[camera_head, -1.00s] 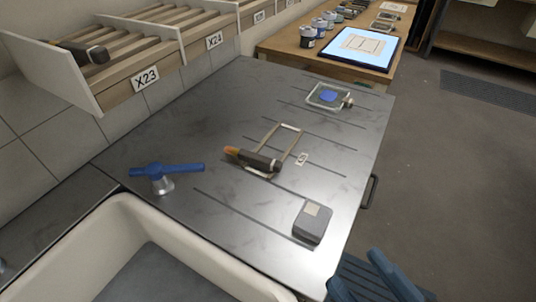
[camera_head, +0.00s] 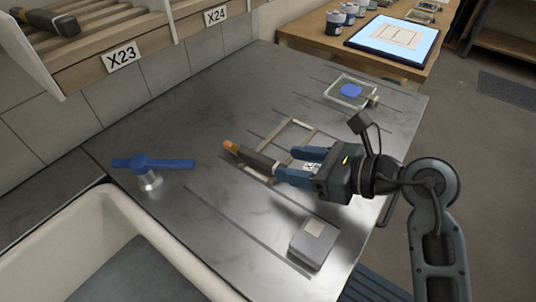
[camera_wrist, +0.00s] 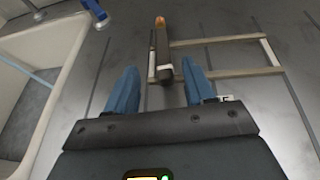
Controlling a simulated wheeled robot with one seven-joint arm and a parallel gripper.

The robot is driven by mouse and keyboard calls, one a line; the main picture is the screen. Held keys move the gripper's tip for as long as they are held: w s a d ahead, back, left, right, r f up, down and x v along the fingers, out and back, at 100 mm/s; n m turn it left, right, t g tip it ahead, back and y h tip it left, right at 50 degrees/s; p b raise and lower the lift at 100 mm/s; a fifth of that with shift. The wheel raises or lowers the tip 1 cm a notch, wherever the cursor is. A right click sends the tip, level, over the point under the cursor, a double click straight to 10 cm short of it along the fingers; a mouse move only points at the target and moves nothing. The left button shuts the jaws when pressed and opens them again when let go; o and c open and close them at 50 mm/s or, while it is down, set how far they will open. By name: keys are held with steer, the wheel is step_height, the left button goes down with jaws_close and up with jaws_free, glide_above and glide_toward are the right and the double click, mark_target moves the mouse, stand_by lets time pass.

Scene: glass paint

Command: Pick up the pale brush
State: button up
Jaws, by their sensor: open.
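The brush (camera_head: 250,157) lies across the left side of a pale wooden frame (camera_head: 310,133) on the metal worktop. It has an orange-brown tip and a dark body. A pale band shows near its close end in the wrist view (camera_wrist: 162,46). My gripper (camera_head: 287,165) is open, with its blue fingers pointing at the brush's near end. In the wrist view, the brush's rear part lies between the two fingertips (camera_wrist: 160,70), with room on both sides. I cannot tell the height of the fingers above the worktop.
A blue-handled tap (camera_head: 150,168) and a white sink (camera_head: 60,232) are at the left. A grey block (camera_head: 312,250) lies in front of my gripper. A glass dish with blue paint (camera_head: 350,91) is behind it. Another brush (camera_head: 48,22) lies on the rack labelled X23.

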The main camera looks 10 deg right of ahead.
mark_target(263, 158)
steer(key=shift+w+d+f+h, duration=0.1)
steer(key=shift+w+d+h, duration=0.1)
steer(key=shift+w+h, duration=0.15)
steer(key=shift+w+a+f, duration=0.15)
steer(key=shift+w+a, duration=0.05)
steer(key=shift+a+p+x, duration=0.25)
steer(key=shift+p+x, duration=0.3)
steer(key=shift+x, duration=2.85)
steer(key=shift+s, duration=0.15)
jaws_close()
